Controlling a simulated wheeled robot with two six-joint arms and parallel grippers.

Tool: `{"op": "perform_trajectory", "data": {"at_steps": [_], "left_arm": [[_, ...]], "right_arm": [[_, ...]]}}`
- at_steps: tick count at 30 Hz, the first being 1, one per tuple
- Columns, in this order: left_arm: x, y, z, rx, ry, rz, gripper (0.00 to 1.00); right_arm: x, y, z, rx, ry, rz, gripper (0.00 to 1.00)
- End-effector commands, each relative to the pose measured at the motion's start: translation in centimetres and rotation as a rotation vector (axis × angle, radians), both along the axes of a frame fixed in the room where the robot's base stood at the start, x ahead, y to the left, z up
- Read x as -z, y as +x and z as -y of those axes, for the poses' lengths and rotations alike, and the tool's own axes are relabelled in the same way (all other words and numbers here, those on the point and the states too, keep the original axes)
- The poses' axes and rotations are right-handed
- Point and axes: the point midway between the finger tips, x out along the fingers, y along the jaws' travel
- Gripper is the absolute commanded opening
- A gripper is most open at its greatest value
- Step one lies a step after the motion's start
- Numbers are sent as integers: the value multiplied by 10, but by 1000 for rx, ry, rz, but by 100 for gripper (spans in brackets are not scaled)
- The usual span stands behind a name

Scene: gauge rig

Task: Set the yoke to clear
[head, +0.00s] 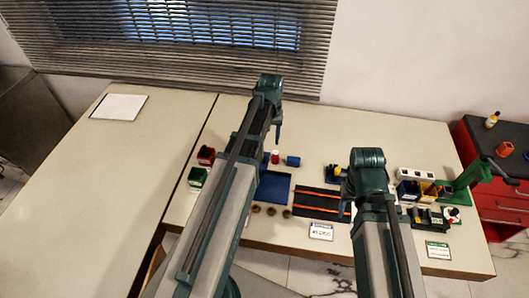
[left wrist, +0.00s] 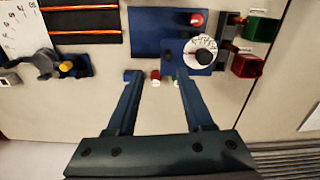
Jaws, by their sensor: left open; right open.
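A round white dial with a black knob (left wrist: 204,56) sits on a blue plate in the left wrist view. Marks around its rim are too small to read. I cannot tell whether this is the yoke, and I see no legible "clear" mark. My left gripper (left wrist: 158,76) is open and empty above the table, with the dial beyond and right of its fingertips. In the head view my left arm hides the dial; one left finger (head: 278,134) shows. My right gripper (head: 346,207) is mostly hidden by its own arm, near the black tray.
A blue cylinder (head: 293,161) and a red-topped one (head: 275,157) stand near the left gripper. Red (head: 206,155) and green (head: 197,176) bins are at left. A black tray with orange strips (head: 318,203) lies centrally. A green stand (head: 468,178) is at right. The left table is mostly clear.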

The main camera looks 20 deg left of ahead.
Motion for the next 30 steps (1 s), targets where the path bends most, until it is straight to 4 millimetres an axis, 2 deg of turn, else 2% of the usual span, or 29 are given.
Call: {"op": "perform_trajectory", "data": {"at_steps": [1, 4, 14, 20, 30], "left_arm": [[-5, 6, -11, -24, -2, 2, 52], [-6, 8, -20, -47, -5, 4, 52], [3, 7, -20, -48, -4, 5, 52], [22, 7, -20, -47, -4, 5, 52], [70, 7, -20, -47, -4, 5, 52]], "right_arm": [[-5, 0, 0, 0, 0, 0, 52], [-6, 0, 0, 1, 0, 0, 52], [3, 0, 0, 0, 0, 0, 52], [22, 0, 0, -4, -1, 0, 52], [70, 0, 0, -9, -2, 0, 52]]}}
